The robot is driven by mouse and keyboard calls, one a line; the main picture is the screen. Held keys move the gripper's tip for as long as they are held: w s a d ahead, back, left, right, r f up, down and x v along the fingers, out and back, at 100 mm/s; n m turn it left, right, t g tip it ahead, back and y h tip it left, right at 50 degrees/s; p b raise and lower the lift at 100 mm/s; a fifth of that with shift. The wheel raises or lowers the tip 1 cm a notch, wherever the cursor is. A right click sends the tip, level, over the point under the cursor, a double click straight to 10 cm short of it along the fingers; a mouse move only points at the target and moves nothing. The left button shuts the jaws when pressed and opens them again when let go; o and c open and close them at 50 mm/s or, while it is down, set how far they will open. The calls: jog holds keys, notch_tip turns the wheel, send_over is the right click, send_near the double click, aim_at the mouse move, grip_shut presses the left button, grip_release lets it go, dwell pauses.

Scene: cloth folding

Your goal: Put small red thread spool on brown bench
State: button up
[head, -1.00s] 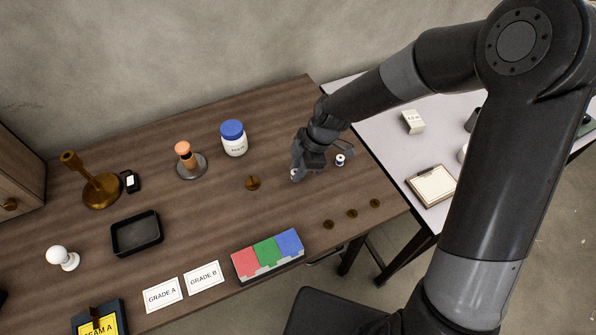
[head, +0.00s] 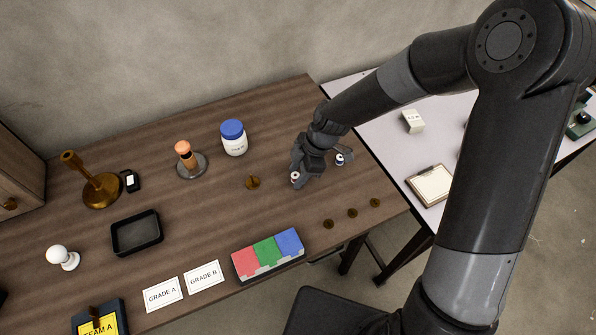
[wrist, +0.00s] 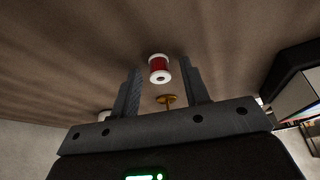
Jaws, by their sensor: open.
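The small red thread spool (head: 295,178) stands on the brown bench (head: 215,215), right of the brass knob. My gripper (head: 318,170) is just above the bench, with the spool by its left finger in the head view. In the wrist view the spool (wrist: 159,68), red with white ends, shows in the gap between the two open fingers (wrist: 160,80), near their tips. I see no finger pressed on it.
A blue-and-white spool (head: 340,160) stands close to my gripper's right side. The brass knob (head: 252,183) and a blue-lidded jar (head: 233,139) are to the left. Several brass discs (head: 351,213) lie near the front edge. A pale table (head: 385,120) adjoins on the right.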

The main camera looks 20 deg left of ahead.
jog(key=v, duration=1.2)
jog(key=s+d+r+m+t+h, duration=0.1)
jog(key=d+r+m+t+h, duration=0.1)
jog(key=d+r+m, duration=0.4)
jog(key=s+d+r+m+t+h, duration=0.15)
jog(key=d+r+m, duration=0.3)
jog(key=d, duration=0.45)
jog(key=s+d+r+m+t, duration=0.4)
jog(key=s+d+r+m, duration=0.3)
jog(key=s+d+m, duration=0.4)
jog(key=d+m, duration=0.2)
jog(key=m, duration=0.1)
